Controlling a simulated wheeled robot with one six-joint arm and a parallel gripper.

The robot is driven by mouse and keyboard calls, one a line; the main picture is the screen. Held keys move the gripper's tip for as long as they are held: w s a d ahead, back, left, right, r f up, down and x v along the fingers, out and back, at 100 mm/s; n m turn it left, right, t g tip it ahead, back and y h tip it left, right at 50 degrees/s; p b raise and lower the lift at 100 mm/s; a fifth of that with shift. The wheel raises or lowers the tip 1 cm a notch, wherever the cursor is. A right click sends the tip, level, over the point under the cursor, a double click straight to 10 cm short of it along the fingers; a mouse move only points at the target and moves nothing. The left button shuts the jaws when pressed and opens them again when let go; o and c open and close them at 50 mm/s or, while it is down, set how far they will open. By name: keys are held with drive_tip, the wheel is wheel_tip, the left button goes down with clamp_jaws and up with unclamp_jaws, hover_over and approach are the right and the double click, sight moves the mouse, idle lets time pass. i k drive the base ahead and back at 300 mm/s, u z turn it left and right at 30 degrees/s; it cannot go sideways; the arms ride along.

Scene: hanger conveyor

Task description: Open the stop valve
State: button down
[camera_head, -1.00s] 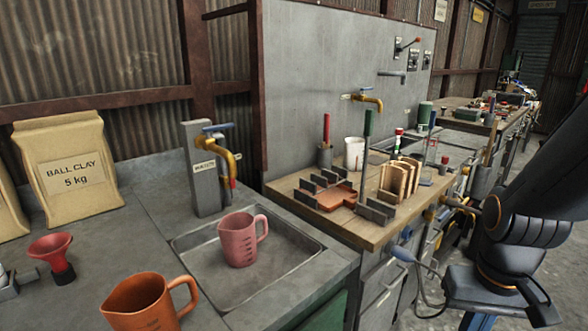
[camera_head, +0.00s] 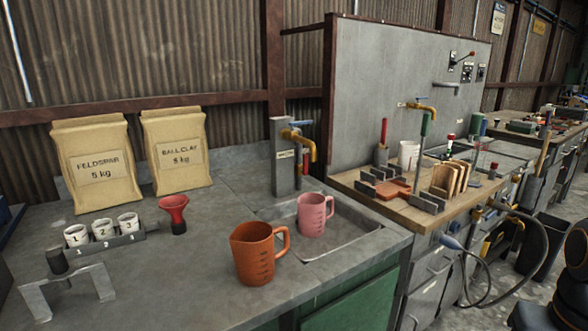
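A brass tap (camera_head: 305,148) with a blue lever (camera_head: 300,124) and a small red part below sits on a grey post (camera_head: 284,165) behind the sink. Brass fittings (camera_head: 478,214) with a hose show under the wooden bench's right end. None bears a readable stop valve label, so I cannot tell which is the stop valve or whether it is open. My gripper is out of view; only dark parts of my arm show at the lower right edge.
A pink jug (camera_head: 313,215) stands in the shallow sink (camera_head: 350,245). An orange jug (camera_head: 256,255) stands in front of it. Two clay bags, a red funnel (camera_head: 173,213) and several white cups are on the left counter. A grey hose (camera_head: 500,295) hangs at the right.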

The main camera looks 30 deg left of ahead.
sight(304, 170)
drive_tip(key=u, duration=1.2)
